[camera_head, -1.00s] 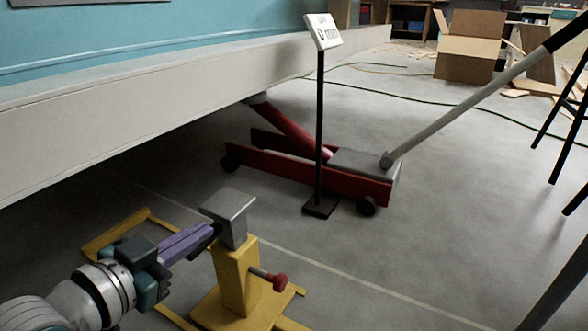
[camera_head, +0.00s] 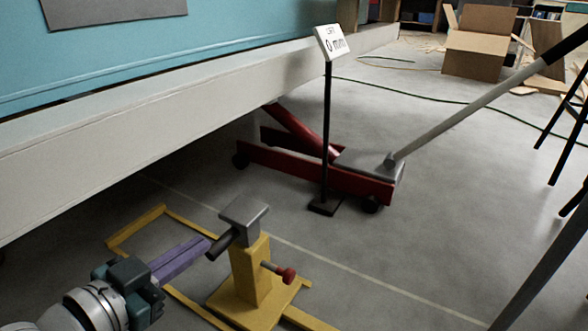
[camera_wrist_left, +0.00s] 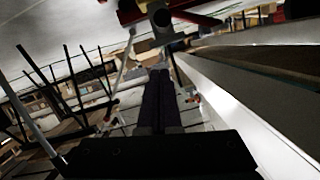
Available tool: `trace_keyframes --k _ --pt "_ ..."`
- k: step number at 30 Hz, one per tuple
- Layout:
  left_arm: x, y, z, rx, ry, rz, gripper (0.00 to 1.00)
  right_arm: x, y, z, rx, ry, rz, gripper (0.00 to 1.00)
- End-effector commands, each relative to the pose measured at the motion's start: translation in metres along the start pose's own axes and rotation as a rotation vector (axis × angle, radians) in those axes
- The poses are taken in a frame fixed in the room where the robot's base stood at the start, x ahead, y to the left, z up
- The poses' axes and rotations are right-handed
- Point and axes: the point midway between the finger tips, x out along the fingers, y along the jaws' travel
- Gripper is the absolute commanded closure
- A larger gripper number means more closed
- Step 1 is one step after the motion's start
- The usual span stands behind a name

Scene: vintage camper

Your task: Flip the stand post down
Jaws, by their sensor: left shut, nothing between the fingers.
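A yellow stand (camera_head: 247,279) is on the floor at the lower middle of the head view. Its post is upright, with a grey block (camera_head: 244,212) on top and a red-knobbed pin (camera_head: 285,275) at its side. A dark cylinder (camera_head: 222,243) sticks out from under the block toward my left gripper (camera_head: 207,242). The gripper's purple fingers are shut and empty, with tips at or very near the cylinder's end; I cannot tell if they touch. In the left wrist view the closed fingers (camera_wrist_left: 160,95) point up toward a dark round end (camera_wrist_left: 161,18). My right gripper is not in view.
A red floor jack (camera_head: 310,172) with a long grey handle (camera_head: 480,104) stands behind the stand. A sign on a thin black post (camera_head: 326,140) stands before it. The camper's pale lower edge (camera_head: 150,145) overhangs at left. Floor at right is mostly clear.

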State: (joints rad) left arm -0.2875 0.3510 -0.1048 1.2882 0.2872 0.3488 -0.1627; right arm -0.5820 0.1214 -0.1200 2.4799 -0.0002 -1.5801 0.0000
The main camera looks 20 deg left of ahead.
Motion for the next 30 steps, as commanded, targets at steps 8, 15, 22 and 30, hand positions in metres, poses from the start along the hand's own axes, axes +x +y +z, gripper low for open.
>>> trace_keyframes --k 8,15,22,30 --pt "-0.049 -0.001 -0.002 -0.002 0.000 -0.001 1.00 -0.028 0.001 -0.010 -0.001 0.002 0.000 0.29" --pt "-0.059 0.000 0.000 -0.001 0.003 -0.001 1.00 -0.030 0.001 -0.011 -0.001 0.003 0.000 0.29" --pt "-0.059 0.000 0.000 -0.001 0.004 -0.001 1.00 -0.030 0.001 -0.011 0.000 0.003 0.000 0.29" --pt "-0.059 0.000 -0.003 -0.002 0.002 0.000 1.00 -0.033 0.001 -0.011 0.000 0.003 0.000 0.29"
